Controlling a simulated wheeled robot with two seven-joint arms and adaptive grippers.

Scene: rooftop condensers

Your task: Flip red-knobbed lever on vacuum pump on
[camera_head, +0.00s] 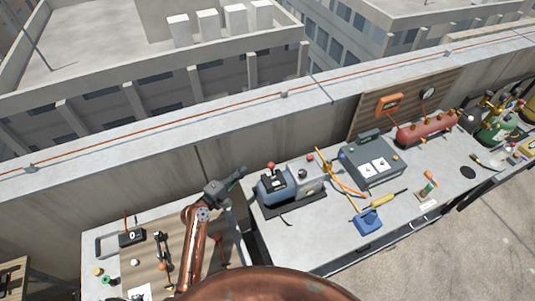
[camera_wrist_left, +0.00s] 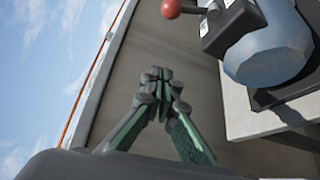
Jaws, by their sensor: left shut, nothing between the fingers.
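The vacuum pump (camera_head: 276,188) sits on a dark base on the grey bench, with a blue-grey body and a paler grey end. Its lever's red knob (camera_head: 271,166) stands up at the back left of the pump. In the left wrist view the red knob (camera_wrist_left: 171,9) is at the top edge, partly cut off, beside the blue pump body (camera_wrist_left: 268,52). My left gripper (camera_head: 241,171) is shut and empty, left of the knob and apart from it. Its closed fingers (camera_wrist_left: 158,78) point toward the wall in the wrist view. My right gripper is out of view.
A parapet wall (camera_head: 300,140) runs behind the bench. Right of the pump are a grey box (camera_head: 371,159), a yellow-and-orange hose, a blue item (camera_head: 367,221) and a red cylinder (camera_head: 428,128). A gap separates the bench from a left table with small tools.

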